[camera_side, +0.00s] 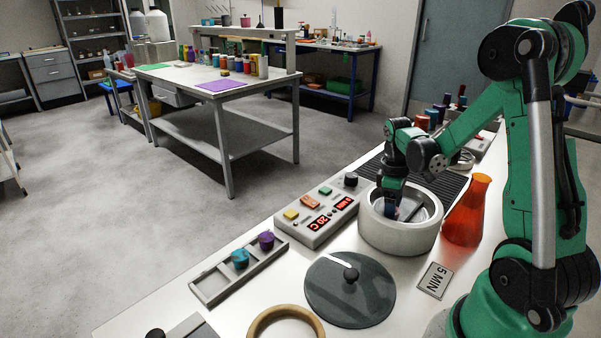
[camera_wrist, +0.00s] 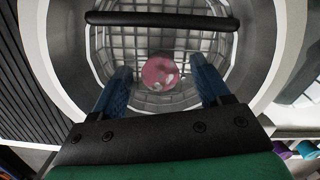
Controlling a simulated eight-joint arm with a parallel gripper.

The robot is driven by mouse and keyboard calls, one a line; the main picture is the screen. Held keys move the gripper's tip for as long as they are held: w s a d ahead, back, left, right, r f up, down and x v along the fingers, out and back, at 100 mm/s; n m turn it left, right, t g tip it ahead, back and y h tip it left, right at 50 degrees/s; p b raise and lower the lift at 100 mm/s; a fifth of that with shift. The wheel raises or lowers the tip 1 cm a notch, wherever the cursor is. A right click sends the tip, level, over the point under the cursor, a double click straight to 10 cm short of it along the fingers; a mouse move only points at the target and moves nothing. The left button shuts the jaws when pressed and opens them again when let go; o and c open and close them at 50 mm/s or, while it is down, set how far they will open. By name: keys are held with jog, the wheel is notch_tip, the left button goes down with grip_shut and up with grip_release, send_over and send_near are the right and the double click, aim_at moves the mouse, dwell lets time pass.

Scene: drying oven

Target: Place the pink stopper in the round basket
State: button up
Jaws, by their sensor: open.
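The pink stopper (camera_wrist: 160,74) lies on the wire grid floor of the round basket (camera_wrist: 130,48), seen in the wrist view. The basket sits inside the round white oven (camera_side: 397,238), and a black bar (camera_wrist: 160,20) crosses above it. My gripper (camera_side: 390,211) reaches down into the oven's open top. In the wrist view its two blue fingers (camera_wrist: 164,80) are apart, one on each side of the stopper, with clear gaps. The fingers do not appear to touch it. In the side view the stopper is hidden by the oven wall and gripper.
The dark round lid (camera_side: 340,292) lies on the bench in front of the oven. A control box (camera_side: 318,218), a red-orange flask (camera_side: 466,212) and a "5 MIN" sign (camera_side: 434,281) stand nearby. A tray (camera_side: 213,287) holds a teal stopper (camera_side: 240,258) and a purple stopper (camera_side: 266,240).

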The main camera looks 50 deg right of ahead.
notch_tip(320, 180, up, 12)
jog(key=w, duration=0.1)
jog(key=w+a+m+t, duration=0.2)
jog(key=a+t, duration=0.6)
jog(key=a, duration=1.1)
jog(key=shift+a+f+m+t, duration=0.3)
jog(key=shift+f, duration=0.1)
